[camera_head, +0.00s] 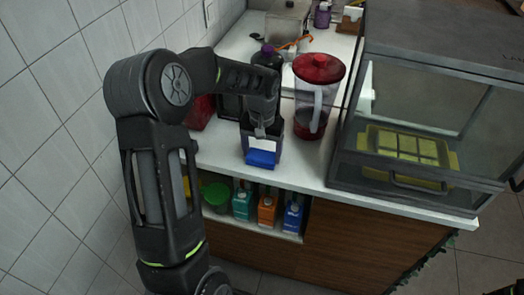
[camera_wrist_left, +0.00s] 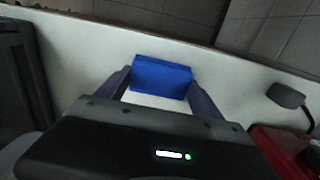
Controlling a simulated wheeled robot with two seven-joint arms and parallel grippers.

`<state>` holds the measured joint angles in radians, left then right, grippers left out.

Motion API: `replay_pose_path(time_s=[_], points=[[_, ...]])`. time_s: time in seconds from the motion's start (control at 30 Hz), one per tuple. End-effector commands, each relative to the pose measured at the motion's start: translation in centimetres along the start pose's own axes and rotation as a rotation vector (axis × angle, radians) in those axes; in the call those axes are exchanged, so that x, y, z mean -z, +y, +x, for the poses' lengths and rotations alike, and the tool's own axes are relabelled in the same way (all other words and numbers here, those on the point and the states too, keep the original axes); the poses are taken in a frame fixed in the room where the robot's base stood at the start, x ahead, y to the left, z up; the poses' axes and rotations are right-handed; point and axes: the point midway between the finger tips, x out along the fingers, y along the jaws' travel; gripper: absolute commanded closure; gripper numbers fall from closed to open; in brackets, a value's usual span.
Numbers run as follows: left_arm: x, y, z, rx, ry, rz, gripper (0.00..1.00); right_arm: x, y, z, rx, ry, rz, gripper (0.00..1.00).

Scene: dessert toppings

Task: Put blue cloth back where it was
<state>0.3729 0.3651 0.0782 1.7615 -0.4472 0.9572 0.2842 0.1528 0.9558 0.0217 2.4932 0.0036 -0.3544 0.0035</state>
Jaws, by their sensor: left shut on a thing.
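The blue cloth (camera_head: 261,158) is a small folded block near the front edge of the white counter. My left gripper (camera_head: 262,150) reaches down over it from the far side and is shut on it. In the left wrist view the blue cloth (camera_wrist_left: 161,76) sits between the two fingertips of the left gripper (camera_wrist_left: 160,84), with white counter showing behind it. I cannot tell whether the cloth touches the counter.
A red-lidded jug (camera_head: 316,97) stands right of the gripper. A glass case (camera_head: 440,110) with a yellow tray (camera_head: 372,138) fills the counter's right. A dark bottle (camera_head: 267,57) stands behind the gripper. Cartons (camera_head: 267,208) and a green tub (camera_head: 216,193) sit on the shelf below.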

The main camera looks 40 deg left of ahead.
Motion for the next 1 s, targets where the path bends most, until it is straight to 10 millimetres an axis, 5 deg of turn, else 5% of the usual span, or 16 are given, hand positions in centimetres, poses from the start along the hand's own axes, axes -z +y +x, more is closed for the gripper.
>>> replay_pose_path(time_s=[0.2,0.23,0.5,1.0], points=[[0.0,0.0,0.4,0.0,0.0,0.0,0.61,0.0,0.1,0.3,0.001,0.0,0.0,0.28],[0.0,0.0,0.4,0.0,0.0,0.0,0.23,0.0,0.1,0.3,0.001,0.0,-0.001,0.28],[0.0,0.0,0.3,0.0,0.0,0.0,0.02,0.0,0.1,0.2,0.001,0.001,-0.001,0.28],[0.1,0.0,-1.7,0.001,0.004,0.0,0.02,0.0,0.1,0.2,0.001,0.0,0.0,0.28]])
